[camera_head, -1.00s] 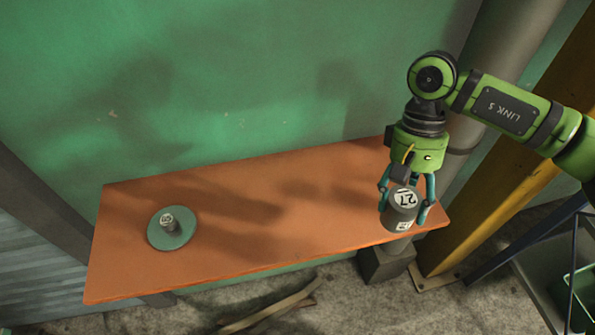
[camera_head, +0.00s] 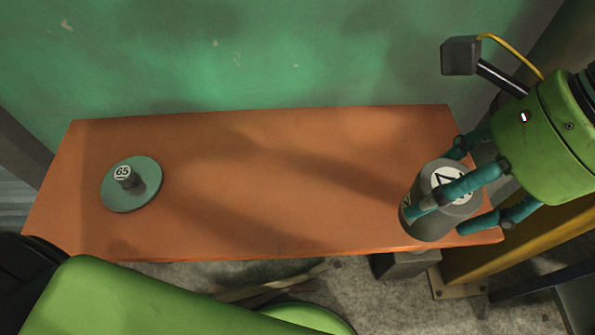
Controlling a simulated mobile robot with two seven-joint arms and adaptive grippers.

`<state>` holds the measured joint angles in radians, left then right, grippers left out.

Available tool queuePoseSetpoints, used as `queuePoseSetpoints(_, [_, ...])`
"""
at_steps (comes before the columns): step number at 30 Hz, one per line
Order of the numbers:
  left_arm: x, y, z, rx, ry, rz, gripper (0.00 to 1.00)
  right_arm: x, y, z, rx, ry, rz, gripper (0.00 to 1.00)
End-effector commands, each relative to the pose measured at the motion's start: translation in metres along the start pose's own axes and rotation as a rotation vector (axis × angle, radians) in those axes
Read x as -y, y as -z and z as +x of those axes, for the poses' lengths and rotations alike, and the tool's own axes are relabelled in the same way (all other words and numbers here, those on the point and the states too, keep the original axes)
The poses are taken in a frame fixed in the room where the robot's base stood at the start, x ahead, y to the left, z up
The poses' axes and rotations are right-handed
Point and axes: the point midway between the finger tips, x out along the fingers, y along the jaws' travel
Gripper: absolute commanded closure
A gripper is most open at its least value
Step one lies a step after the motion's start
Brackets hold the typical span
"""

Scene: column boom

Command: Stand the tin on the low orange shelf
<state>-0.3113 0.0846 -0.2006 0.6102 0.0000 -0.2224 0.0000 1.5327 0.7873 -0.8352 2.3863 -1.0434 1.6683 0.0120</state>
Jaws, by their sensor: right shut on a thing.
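The grey tin (camera_head: 437,222), with a white number label on its end, is at the right end of the orange shelf (camera_head: 270,190) in the head view. My right gripper (camera_head: 445,197) is shut on it, coming in from the right with teal fingers around its sides. One finger crosses the label and hides part of it. The tin looks tilted, its labelled end turned up and to the right. I cannot tell whether its lower edge touches the shelf. My left gripper is not in view.
A round green plate with a small grey knob labelled 65 (camera_head: 124,174) lies at the shelf's left end. The middle of the shelf is bare. A green wall (camera_head: 250,60) stands behind. A yellow beam (camera_head: 520,245) is at the right. My green arm link covers the lower left.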

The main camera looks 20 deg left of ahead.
Motion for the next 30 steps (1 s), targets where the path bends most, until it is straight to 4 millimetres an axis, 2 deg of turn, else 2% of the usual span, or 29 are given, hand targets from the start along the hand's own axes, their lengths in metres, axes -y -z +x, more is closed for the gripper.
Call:
queuePoseSetpoints(4, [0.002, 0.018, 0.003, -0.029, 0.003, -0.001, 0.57, -0.001, -0.003, 0.006, 0.002, 0.014, 0.040, 0.96])
queuePoseSetpoints(7, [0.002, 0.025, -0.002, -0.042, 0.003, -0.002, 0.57, 0.011, -0.010, 0.017, 0.000, 0.011, 0.045, 0.96])
queuePoseSetpoints(15, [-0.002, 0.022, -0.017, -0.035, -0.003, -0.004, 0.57, 0.059, -0.033, 0.065, 0.001, 0.010, 0.045, 0.96])
queuePoseSetpoints(21, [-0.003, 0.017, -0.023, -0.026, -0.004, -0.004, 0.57, 0.082, -0.042, 0.089, 0.002, 0.015, 0.044, 0.96])
queuePoseSetpoints(26, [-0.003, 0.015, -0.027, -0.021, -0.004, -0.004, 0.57, 0.085, -0.040, 0.100, -0.001, 0.014, 0.045, 0.96])
queuePoseSetpoints(30, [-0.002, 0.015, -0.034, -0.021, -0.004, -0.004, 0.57, 0.085, -0.032, 0.119, 0.000, 0.012, 0.046, 0.96])
